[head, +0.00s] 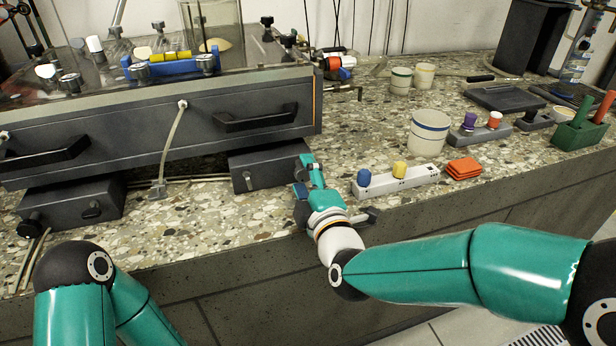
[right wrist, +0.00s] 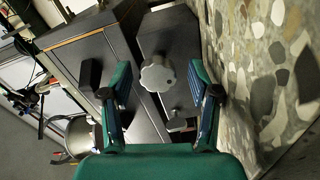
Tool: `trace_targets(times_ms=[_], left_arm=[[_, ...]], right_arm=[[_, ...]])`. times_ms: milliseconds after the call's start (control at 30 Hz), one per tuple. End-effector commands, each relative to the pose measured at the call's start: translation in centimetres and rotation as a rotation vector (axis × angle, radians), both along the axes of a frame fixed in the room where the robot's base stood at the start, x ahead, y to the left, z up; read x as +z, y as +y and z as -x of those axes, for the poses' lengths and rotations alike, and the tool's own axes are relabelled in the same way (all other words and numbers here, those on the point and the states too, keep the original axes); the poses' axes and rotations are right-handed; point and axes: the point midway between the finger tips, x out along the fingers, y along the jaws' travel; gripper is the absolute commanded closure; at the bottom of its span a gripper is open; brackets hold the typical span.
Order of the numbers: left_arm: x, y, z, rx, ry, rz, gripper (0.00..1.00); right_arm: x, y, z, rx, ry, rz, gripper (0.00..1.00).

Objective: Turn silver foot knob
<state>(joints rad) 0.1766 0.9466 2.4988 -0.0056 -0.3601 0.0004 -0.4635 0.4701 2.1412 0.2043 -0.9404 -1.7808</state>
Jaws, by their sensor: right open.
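The silver foot knob (right wrist: 157,75), lobed and grey, sits on a dark foot block in the right wrist view. That block (head: 270,167) is under the right part of the tank in the head view. I cannot make the lobed knob out there. My right gripper (head: 304,178) is at the block's right end, above the counter. In the right wrist view my right gripper (right wrist: 160,100) is open, its fingers on either side of the knob's line. The knob shows between and beyond the fingertips, with gaps on both sides. My left gripper is out of view.
A small silver fitting (head: 248,181) is on the block's front. The tank's black handle (head: 255,118) juts out above. A white strip with blue and yellow knobs (head: 396,181) and orange pads (head: 464,169) lie right of my gripper. Bare counter (head: 215,210) lies in front of the block.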

Motion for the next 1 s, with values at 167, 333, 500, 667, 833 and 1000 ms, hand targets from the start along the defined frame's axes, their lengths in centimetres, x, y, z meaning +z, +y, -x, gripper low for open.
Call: trace_targets(times_ms=[167,333,500,667,833,1000], left_arm=[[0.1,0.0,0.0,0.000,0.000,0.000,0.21],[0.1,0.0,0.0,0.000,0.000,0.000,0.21],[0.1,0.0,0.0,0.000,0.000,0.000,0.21],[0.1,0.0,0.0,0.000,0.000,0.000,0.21],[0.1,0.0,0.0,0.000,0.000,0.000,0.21],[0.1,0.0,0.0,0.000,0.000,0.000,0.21]], right_arm=[[0.1,-0.1,0.2,-0.001,-0.001,-0.001,0.39],[0.1,-0.6,1.8,0.000,-0.001,-0.001,0.39],[0.1,-1.6,4.8,0.001,-0.001,0.000,0.39],[0.0,-2.6,7.9,0.001,0.000,0.000,0.39],[0.0,-3.4,10.2,0.001,0.000,0.000,0.39],[-0.1,-3.7,11.2,0.000,0.000,0.000,0.39]])
